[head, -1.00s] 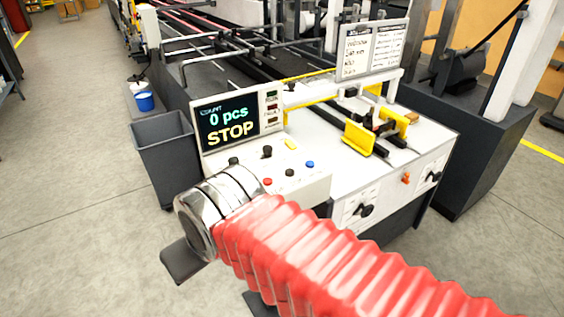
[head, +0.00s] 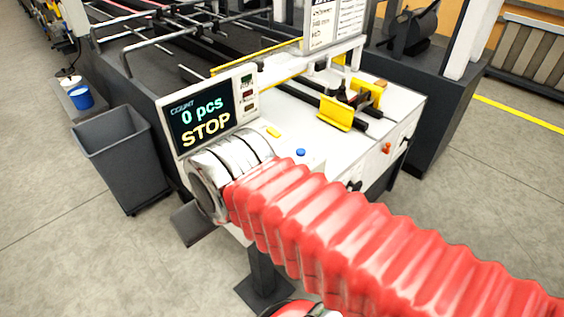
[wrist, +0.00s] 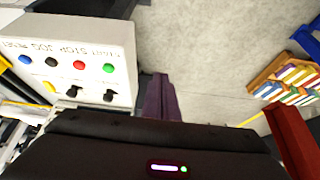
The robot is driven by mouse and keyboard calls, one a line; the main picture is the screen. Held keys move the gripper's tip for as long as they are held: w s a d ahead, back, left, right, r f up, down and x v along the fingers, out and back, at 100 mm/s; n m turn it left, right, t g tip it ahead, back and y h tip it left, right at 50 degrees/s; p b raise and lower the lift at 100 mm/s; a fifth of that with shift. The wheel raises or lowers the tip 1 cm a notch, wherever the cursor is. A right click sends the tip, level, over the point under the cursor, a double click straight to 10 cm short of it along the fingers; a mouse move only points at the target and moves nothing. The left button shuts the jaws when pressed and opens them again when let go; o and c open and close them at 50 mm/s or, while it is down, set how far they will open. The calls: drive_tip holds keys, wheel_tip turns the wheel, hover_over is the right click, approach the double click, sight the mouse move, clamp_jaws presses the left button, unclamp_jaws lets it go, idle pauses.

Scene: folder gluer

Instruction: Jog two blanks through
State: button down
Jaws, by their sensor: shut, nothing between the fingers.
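The control panel (wrist: 72,48) shows in the wrist view with a blue button (wrist: 25,59), a black button (wrist: 51,61), a red button (wrist: 79,65) and a green button (wrist: 108,68). Its lettering is upside down there. My gripper (wrist: 162,80) is shut and empty, to the right of the panel and apart from the buttons in the picture. In the head view, the screen (head: 212,113) reads "0 pcs" and "STOP". My arm hides much of the panel, leaving the blue button visible. Yellow guides (head: 342,112) stand on the white feeder table (head: 300,118). I cannot clearly make out any blanks.
A dark bin (head: 125,165) stands left of the machine, with a blue bucket (head: 80,97) behind it. Two black knobs (wrist: 72,93) sit below the buttons in the wrist view. A shelf of colourful items (wrist: 290,82) is at the right.

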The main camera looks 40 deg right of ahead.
drive_tip(key=shift+w, duration=0.1)
drive_tip(key=w+d+r+m+y, duration=0.1)
drive_tip(key=w+d+m, duration=0.1)
drive_tip(key=w+d, duration=0.35)
drive_tip(key=w+d+r+m+y, duration=0.1)
drive_tip(key=w+d+m, duration=0.2)
drive_tip(key=d, duration=0.6)
drive_tip(key=d+r+m+t, duration=0.1)
drive_tip(key=d+m+t, duration=0.1)
drive_tip(key=d, duration=1.1)
drive_tip(key=shift+d+r+m+t+h, duration=0.2)
drive_tip(key=shift+d+m+t+h, duration=0.15)
drive_tip(key=shift+t, duration=0.45)
drive_tip(key=shift+w+a, duration=0.1)
drive_tip(key=shift+f, duration=4.45)
drive_tip(key=shift+f, duration=0.8)
drive_tip(key=shift+r, duration=0.9)
